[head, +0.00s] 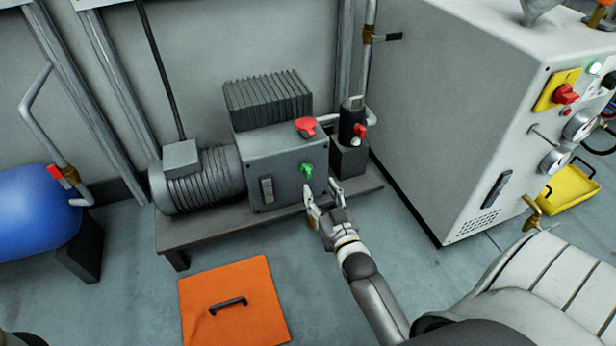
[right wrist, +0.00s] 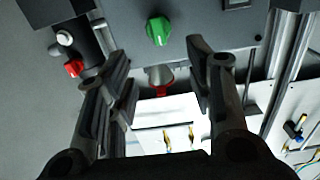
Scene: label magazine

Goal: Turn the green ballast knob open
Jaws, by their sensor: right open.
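The green ballast knob (head: 306,171) sits on the front face of the grey pump box (head: 275,150). In the right wrist view the green knob (right wrist: 158,31) shows whole, near the top, ahead of and roughly between my fingertips. My right gripper (head: 323,190) is open and empty, just in front of the box and slightly below and right of the knob. Its two fingers also show in the right wrist view (right wrist: 158,62), spread apart and not around the knob. My left gripper is in neither view.
A red knob (head: 306,126) is on top of the pump box. A dark cylinder with a red valve (head: 359,131) stands to its right. A large white cabinet (head: 460,110) is further right. An orange floor hatch (head: 250,310) lies in front, and a blue tank (head: 35,207) is left.

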